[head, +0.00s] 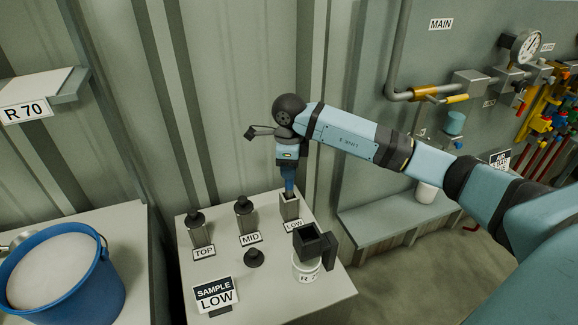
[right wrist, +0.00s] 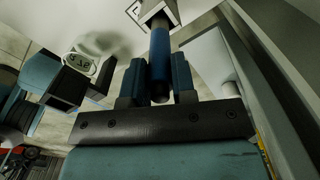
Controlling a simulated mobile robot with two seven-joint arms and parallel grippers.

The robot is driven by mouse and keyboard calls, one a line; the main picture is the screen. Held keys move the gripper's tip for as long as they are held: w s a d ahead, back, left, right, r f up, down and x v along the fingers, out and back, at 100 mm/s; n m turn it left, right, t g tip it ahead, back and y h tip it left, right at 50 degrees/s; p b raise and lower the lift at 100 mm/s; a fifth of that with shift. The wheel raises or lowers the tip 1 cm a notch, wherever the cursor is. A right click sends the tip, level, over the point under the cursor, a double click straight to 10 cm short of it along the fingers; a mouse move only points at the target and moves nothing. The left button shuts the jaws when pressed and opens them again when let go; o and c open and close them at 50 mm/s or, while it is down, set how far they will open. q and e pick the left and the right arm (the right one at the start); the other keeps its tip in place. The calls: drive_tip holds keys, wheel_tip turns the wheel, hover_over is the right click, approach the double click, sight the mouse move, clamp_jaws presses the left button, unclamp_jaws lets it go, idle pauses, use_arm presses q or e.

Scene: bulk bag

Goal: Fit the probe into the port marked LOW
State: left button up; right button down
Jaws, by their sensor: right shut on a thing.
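My right gripper (head: 289,176) is shut on the blue probe (right wrist: 160,48), upright above the port marked LOW (head: 290,208). The probe's lower end is at the port's square mouth, which also shows in the right wrist view (right wrist: 172,12). It seems to be just inside the mouth; I cannot tell how deep. The LOW label (head: 294,226) is on the port's front. The TOP port (head: 201,234) and MID port (head: 246,222) stand to the left with black caps on. A loose black cap (head: 254,258) lies in front of MID. My left gripper is not in view.
A SAMPLE LOW sign (head: 215,295) stands at the table's front. A dark square holder (head: 315,243) and a labelled white tub (head: 306,269) are close in front of LOW. A blue bucket (head: 70,285) stands left. A corrugated wall rises behind the ports.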

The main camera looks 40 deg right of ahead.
drive_tip(key=shift+r, duration=0.1)
drive_tip(key=c, duration=0.9)
unclamp_jaws()
drive_tip(key=shift+f, duration=0.2)
drive_tip(key=shift+c, duration=0.2)
drive_tip(key=shift+r, duration=0.2)
wheel_tip(320, 180, up, 11)
drive_tip(key=shift+r+b, duration=0.1)
drive_tip(key=shift+b, duration=0.2)
drive_tip(key=shift+r, duration=0.4)
